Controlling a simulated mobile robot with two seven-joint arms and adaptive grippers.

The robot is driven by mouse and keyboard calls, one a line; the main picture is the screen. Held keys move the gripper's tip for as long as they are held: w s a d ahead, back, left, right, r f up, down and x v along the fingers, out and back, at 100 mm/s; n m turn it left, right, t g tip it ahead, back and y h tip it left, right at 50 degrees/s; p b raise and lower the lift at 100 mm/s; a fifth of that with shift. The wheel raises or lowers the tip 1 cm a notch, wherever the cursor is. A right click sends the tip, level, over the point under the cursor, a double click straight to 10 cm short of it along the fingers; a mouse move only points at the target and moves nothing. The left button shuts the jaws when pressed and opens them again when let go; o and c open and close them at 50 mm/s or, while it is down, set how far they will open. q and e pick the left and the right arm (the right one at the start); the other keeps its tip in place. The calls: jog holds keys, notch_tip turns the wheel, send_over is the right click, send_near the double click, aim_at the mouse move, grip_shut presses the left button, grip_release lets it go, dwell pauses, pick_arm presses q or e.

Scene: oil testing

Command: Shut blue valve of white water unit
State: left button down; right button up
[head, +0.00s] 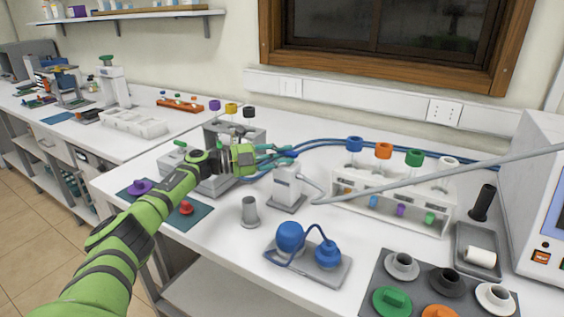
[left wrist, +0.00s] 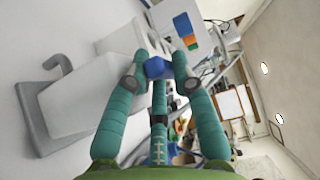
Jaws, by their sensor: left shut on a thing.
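The white water unit (head: 286,187) stands upright on a grey base near the middle of the table, with a spout on its right side. In the left wrist view the white unit (left wrist: 75,115) fills the left part, its grey spout at the far left. My left gripper (head: 282,155) is at the top of the unit, its teal fingers reaching in from the left. In the left wrist view its fingers close around the blue valve (left wrist: 158,67). The fingers partly hide the valve, and its exact angle cannot be told. My right gripper is not in view.
A blue flask set (head: 291,237) on a grey tray and a grey cylinder (head: 249,211) stand in front of the unit. A white rack (head: 345,207) with coloured stoppers is to the right. Blue tubes run behind.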

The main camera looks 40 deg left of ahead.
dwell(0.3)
pick_arm(q)
jog(key=c, duration=1)
grip_release()
jog(key=shift+c, duration=0.2)
jog(key=v, duration=1.2)
